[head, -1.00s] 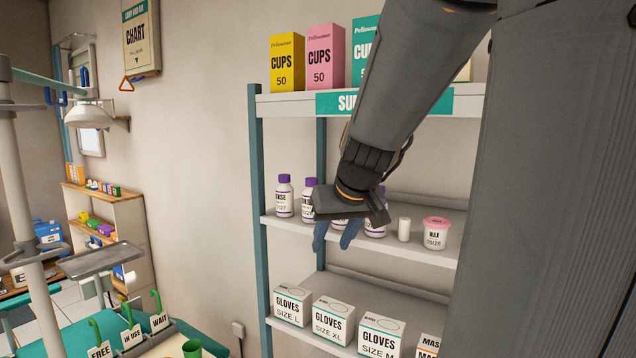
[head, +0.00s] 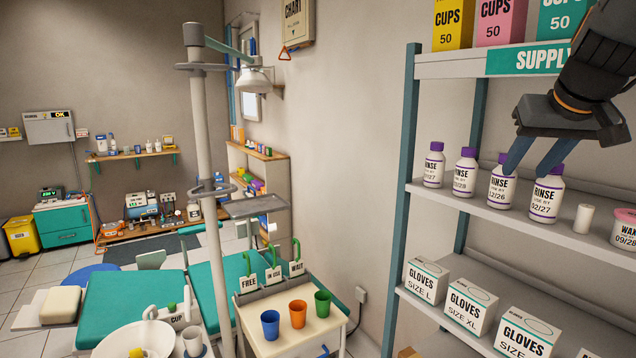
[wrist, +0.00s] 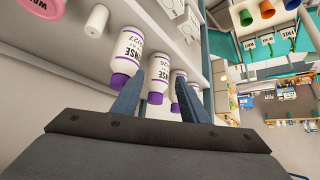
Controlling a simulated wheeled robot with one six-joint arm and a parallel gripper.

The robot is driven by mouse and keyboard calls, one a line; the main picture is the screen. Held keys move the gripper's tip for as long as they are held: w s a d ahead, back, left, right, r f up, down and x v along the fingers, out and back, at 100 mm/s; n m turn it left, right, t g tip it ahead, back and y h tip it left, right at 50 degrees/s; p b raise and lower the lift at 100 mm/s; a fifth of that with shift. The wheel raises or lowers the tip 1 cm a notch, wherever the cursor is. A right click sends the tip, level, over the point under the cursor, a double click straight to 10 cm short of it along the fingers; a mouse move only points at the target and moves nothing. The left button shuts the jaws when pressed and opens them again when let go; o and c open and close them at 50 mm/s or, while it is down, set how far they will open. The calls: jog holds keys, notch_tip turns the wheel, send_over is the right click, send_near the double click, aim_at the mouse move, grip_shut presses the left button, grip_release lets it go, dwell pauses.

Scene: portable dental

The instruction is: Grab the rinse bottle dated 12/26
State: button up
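Several white rinse bottles with purple caps stand upright in a row on the middle shelf. The rinse bottle dated 12/26 (head: 501,188) is third from the left in the head view. To its right is a bottle reading about 02/27 (head: 546,197). My gripper (head: 528,172) is open and empty, its fingers pointing down and overlapping the caps of these two bottles. In the wrist view, the bottle ending in 26 (wrist: 160,71) appears between my open fingers (wrist: 159,77). I cannot tell whether the fingers reach around it or are still in front.
Neighbouring rinse bottles (head: 465,174) stand close on the left. A small white cylinder (head: 584,219) and a pink-lidded wax jar (head: 624,230) are on the right. Glove boxes (head: 470,306) fill the shelf below, and the supply shelf (head: 455,66) with cup boxes is above.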

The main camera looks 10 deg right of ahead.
jog(key=b, duration=0.2)
jog(key=shift+w+d+f+b, duration=0.15)
jog(key=shift+w+b, duration=0.15)
jog(key=shift+w, duration=0.1)
jog(key=p, duration=0.2)
send_over(503, 181)
jog(key=d, duration=0.1)
jog(key=shift+w+d, duration=0.15)
jog(key=shift+w, duration=0.1)
jog(key=shift+w+r+p+x, duration=0.15)
jog(key=shift+p+x, duration=0.3)
jog(key=shift+x, duration=0.85)
jog(key=shift+w+r+p+x, duration=0.1)
jog(key=shift+p+x, duration=0.35)
jog(key=shift+x, duration=0.9)
jog(key=shift+d, duration=0.1)
grip_shut()
